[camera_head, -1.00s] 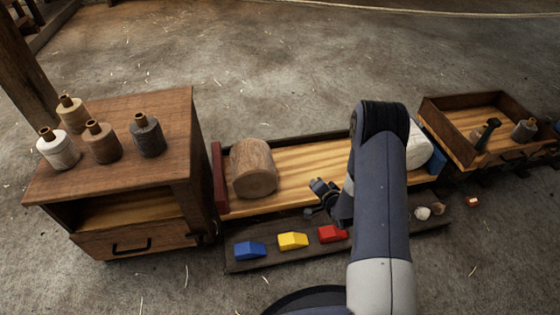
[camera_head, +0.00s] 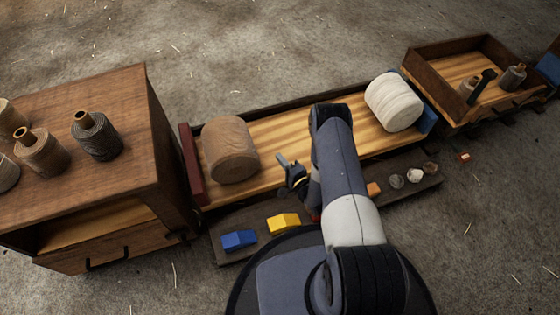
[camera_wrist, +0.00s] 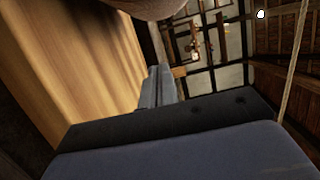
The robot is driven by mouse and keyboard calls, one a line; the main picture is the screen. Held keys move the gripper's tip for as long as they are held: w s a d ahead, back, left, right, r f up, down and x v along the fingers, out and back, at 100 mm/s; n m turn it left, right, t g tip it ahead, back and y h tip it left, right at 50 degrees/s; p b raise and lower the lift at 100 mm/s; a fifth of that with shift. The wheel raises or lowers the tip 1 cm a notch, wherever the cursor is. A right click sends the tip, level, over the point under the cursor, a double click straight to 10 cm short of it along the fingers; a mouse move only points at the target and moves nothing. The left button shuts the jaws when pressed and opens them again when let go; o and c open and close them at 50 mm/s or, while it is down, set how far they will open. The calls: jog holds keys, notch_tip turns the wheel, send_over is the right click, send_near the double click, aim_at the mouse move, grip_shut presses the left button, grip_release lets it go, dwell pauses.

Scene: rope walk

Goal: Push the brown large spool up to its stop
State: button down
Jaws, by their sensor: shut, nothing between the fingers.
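The brown large spool (camera_head: 230,150) lies on its side at the left end of the long wooden bed. A dark red stop (camera_head: 190,165) stands upright just left of it; I cannot tell whether they touch. My gripper (camera_head: 283,160) is shut and empty, to the right of the brown spool and apart from it in the head view. In the wrist view my shut fingers (camera_wrist: 158,88) show beside the bed's planks (camera_wrist: 70,60), and a rounded brown surface, likely the spool (camera_wrist: 150,6), shows at the top edge.
A white large spool (camera_head: 394,102) lies near the blue stop (camera_head: 428,118) at the bed's right end. A cabinet (camera_head: 90,120) with small spools stands left. A front ledge holds blue (camera_head: 239,240) and yellow (camera_head: 284,223) blocks. An open box (camera_head: 450,75) stands right.

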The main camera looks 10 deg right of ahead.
jog(key=b+x, duration=0.2)
jog(key=x, duration=0.4)
jog(key=shift+f, duration=0.15)
jog(key=a+b, duration=0.1)
jog(key=a, duration=0.2)
jog(key=shift+a, duration=0.6)
jog(key=shift+s+a, duration=0.25)
jog(key=shift+a, duration=0.65)
jog(key=shift+s+a, duration=0.25)
jog(key=shift+a, duration=0.7)
